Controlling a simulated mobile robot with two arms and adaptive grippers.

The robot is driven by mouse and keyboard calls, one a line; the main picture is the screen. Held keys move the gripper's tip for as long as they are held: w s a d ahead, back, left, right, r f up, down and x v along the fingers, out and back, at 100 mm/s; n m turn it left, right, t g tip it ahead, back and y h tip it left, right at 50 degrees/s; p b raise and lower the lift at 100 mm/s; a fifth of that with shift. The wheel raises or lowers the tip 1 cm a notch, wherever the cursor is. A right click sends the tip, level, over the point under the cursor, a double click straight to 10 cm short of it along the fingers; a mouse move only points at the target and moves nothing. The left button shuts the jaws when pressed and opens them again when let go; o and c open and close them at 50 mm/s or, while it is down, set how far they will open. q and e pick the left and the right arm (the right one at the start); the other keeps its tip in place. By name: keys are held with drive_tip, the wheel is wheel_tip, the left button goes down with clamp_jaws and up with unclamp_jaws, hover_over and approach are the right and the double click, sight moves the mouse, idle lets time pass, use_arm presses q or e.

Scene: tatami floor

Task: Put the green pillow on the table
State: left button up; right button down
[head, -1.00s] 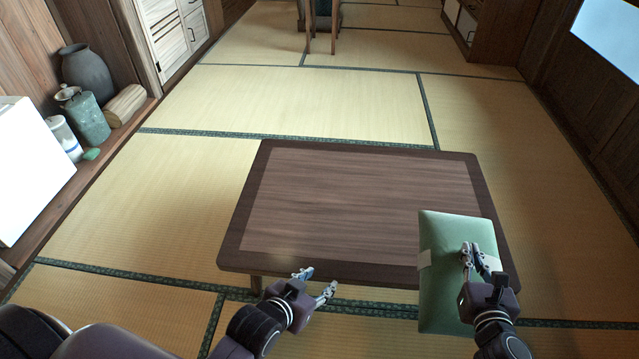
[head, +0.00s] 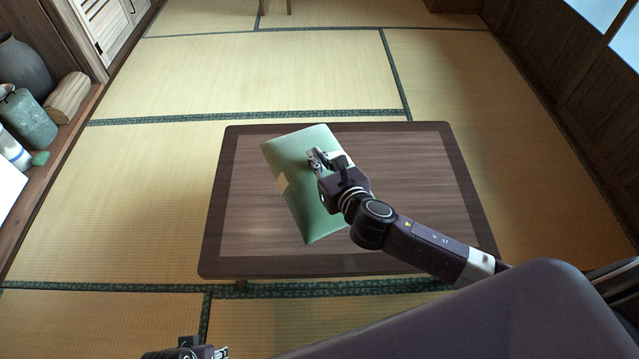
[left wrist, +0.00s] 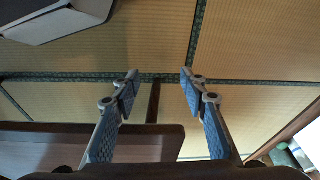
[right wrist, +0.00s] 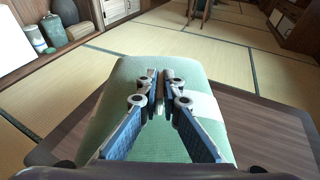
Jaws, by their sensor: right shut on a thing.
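The green pillow (head: 303,196) with a pale band shows over the middle of the low dark wooden table (head: 424,200) in the head view. My right gripper (head: 318,157) is shut on the pillow from above, pinching its cover. In the right wrist view the pillow (right wrist: 160,76) fills the middle, with the closed fingertips (right wrist: 160,88) on it. I cannot tell whether the pillow touches the tabletop. My left gripper (left wrist: 158,76) is open and empty near the table's front left; only its tip shows at the bottom of the head view.
Tatami floor (head: 150,170) surrounds the table. A shelf at the left holds a dark vase (head: 24,68), a green-grey jar (head: 27,122) and a log-like piece (head: 68,96). The tabletop right of the pillow is bare apart from my arm over it.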

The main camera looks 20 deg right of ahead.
wheel_tip(320, 180, down, 8)
drive_tip(key=b, duration=0.3)
drive_tip(key=shift+r+b, duration=0.15)
drive_tip(key=shift+b, duration=0.25)
use_arm(q)
drive_tip(key=w+v, duration=0.2)
drive_tip(key=v, duration=1)
use_arm(e)
drive_tip(key=shift+f+b, duration=0.4)
drive_tip(key=shift+f, duration=0.4)
use_arm(q)
drive_tip(key=w+d+r+t+h+b, duration=0.1)
drive_tip(key=w+d+r+t+b, duration=0.2)
drive_tip(key=w, duration=0.4)
drive_tip(key=w+d+r+t+h+b, duration=0.1)
drive_tip(key=w+r+t, duration=0.1)
drive_tip(key=w+t, duration=0.3)
drive_tip(key=w+d+r+t+h+b, duration=0.1)
drive_tip(key=w+r+t, duration=0.5)
drive_tip(key=r, duration=0.6)
drive_tip(key=shift+w+d+r+m+h+b, duration=0.4)
drive_tip(key=shift+w+d+b, duration=0.15)
drive_tip(key=shift+d, duration=0.6)
use_arm(e)
wheel_tip(320, 180, down, 10)
drive_tip(key=shift+f, duration=0.15)
